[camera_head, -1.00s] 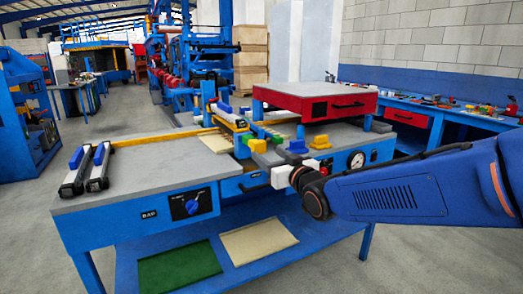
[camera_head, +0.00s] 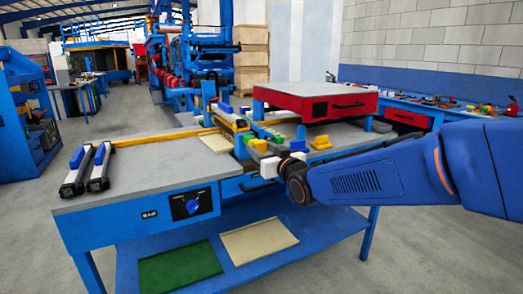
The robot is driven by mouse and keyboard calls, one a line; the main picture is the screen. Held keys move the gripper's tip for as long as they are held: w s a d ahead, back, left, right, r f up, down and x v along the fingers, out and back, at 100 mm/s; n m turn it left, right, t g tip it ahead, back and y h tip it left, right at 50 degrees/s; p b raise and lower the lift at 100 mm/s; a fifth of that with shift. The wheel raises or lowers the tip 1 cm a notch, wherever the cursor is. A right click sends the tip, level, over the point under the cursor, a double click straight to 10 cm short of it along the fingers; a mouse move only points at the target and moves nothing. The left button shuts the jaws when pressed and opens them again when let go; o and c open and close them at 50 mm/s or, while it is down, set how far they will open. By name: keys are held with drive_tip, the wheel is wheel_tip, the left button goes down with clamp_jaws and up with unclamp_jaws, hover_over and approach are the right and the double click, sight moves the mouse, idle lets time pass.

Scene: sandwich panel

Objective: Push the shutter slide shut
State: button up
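I cannot tell for sure which part is the shutter slide; a blue slide-like assembly with yellow parts (camera_head: 232,122) runs across the middle of the workbench (camera_head: 140,170). A small yellow block (camera_head: 258,145) sits at its near end. My gripper (camera_head: 270,160) is at the bench's front edge, close to this block. Its white and dark parts overlap the block's surroundings, so contact is unclear. The fingers are too small and hidden to show whether they are open or shut.
A red drawer unit (camera_head: 315,104) stands raised on the bench behind my arm. Another yellow piece (camera_head: 320,142) lies just right of my gripper. Two black-and-silver bar tools (camera_head: 88,167) lie at the left. Green (camera_head: 180,268) and beige sheets (camera_head: 258,240) lie on the lower shelf.

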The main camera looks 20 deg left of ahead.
sight(262, 149)
drive_tip(key=c, duration=0.5)
drive_tip(key=shift+o, duration=0.2)
drive_tip(key=shift+x, duration=2.4)
drive_tip(key=o, duration=0.9)
drive_tip(key=shift+d, duration=0.1)
drive_tip(key=shift+v, duration=4.5)
